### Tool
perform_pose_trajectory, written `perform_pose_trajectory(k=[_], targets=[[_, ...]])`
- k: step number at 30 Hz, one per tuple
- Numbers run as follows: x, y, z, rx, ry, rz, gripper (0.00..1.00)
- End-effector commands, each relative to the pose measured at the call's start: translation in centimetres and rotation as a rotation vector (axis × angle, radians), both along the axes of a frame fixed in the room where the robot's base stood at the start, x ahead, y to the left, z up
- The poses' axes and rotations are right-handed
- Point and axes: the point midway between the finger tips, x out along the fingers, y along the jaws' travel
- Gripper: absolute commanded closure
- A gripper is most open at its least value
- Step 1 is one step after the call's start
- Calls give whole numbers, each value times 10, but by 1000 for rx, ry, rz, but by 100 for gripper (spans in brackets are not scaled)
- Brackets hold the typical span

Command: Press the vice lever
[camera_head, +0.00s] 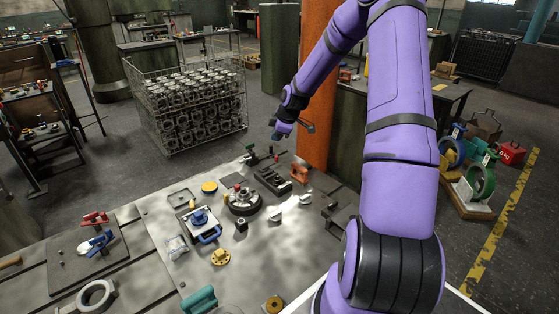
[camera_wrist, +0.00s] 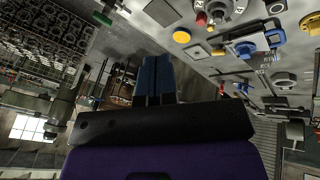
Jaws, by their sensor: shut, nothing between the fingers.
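A dark vice-like block (camera_head: 272,180) lies on the metal table, right of the round flanged casting (camera_head: 243,201). I cannot make out its lever for certain. A small green-handled part (camera_head: 251,154) stands at the table's far edge, and a green part shows at the top of the wrist view (camera_wrist: 103,18). My gripper (camera_head: 277,135) is above the far edge of the table, beyond the vice-like block and apart from it. In the wrist view its blue fingers (camera_wrist: 155,76) are together and hold nothing.
An orange post (camera_head: 318,90) stands just right of my gripper. A wire crate of castings (camera_head: 190,105) is on the floor behind the table. A blue clamp (camera_head: 208,236), yellow discs (camera_head: 209,187) and an orange bracket (camera_head: 299,173) crowd the table (camera_head: 160,215).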

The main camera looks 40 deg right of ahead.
Motion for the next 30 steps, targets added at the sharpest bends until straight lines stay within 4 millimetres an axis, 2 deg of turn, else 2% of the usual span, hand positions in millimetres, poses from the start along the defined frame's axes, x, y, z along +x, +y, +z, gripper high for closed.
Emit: perform_pose_trajectory(k=[1, 9, 15, 21, 30], targets=[[2, -10, -14, 10, -11, 4, 100], [9, -54, -74, 26, -98, 41, 100], [10, -80, -106, 24, -160, 49, 100], [10, -92, -121, 19, -189, 51, 100], [10, -93, -123, 17, -193, 52, 100]])
